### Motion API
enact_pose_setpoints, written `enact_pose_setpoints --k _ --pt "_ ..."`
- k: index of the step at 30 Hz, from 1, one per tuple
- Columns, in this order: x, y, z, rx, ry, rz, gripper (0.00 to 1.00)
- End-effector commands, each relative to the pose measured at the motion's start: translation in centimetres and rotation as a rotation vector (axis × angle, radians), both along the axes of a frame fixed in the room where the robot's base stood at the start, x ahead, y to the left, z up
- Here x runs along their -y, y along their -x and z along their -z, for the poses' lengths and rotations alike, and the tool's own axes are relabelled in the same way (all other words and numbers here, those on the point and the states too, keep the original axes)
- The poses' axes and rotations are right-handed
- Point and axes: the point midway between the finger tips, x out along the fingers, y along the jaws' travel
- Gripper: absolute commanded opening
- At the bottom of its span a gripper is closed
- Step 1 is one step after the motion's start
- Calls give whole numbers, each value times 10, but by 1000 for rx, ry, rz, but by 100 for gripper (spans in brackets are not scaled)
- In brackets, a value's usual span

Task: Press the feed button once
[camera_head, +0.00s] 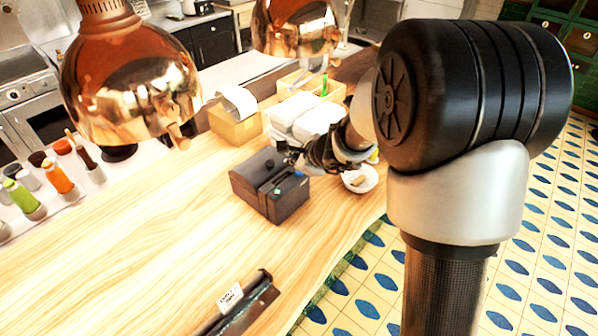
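A dark box-shaped machine, which looks like a ticket printer (263,199), stands on the wooden counter near the middle of the view. A long slot runs across its top. A tiny blue-green spot shows at its right top edge, but I cannot tell whether this is the feed button or a light. My gripper (293,158) is at the end of my arm, just behind and above the printer's right side. It is small and dark here, and I cannot tell whether its fingers are open or whether it touches the printer.
Copper lamps (130,80) hang above the counter. A dark rail with a paper ticket (230,297) lies in front. The counter (150,230) left of the printer is clear.

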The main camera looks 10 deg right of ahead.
Motion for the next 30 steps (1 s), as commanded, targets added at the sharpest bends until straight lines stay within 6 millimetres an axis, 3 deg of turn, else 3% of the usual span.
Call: enact_pose_setpoints --k 30 --pt "0 0 10 0 0 0 0"
